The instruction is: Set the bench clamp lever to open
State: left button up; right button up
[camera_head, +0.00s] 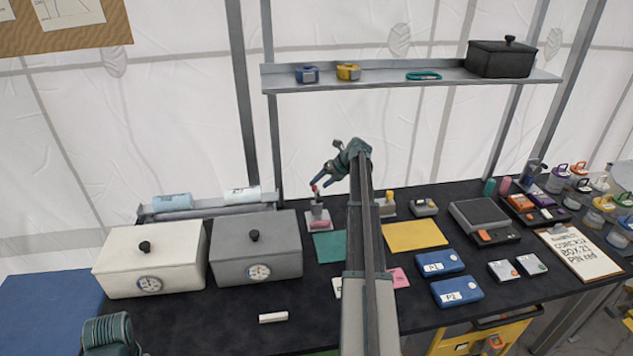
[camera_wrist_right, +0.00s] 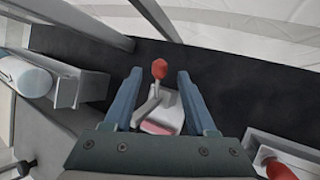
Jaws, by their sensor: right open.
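The bench clamp (camera_head: 317,220) is a small pale block with a pink-red label on the dark bench. Its grey lever with a red knob (camera_wrist_right: 159,69) stands up from the base in the right wrist view and leans slightly. My right gripper (camera_head: 318,184) reaches over the bench to the clamp from above. In the right wrist view its two blue fingers (camera_wrist_right: 159,76) are apart, one on each side of the lever and knob, with visible gaps. My left gripper is not in view.
A grey lidded box (camera_head: 257,265) and a white lidded box (camera_head: 150,272) stand left of the clamp. A green mat (camera_head: 329,246) lies in front. Another red-knobbed device (camera_wrist_right: 277,168) shows at the wrist view's lower right. A shelf (camera_head: 400,79) hangs above.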

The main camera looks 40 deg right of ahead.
jog(key=p+v, duration=0.5)
jog(key=v, duration=0.3)
jog(key=shift+s+r+p, duration=0.2)
jog(key=shift+r+p, duration=0.1)
jog(key=shift+p, duration=0.05)
jog(key=shift+d, duration=0.1)
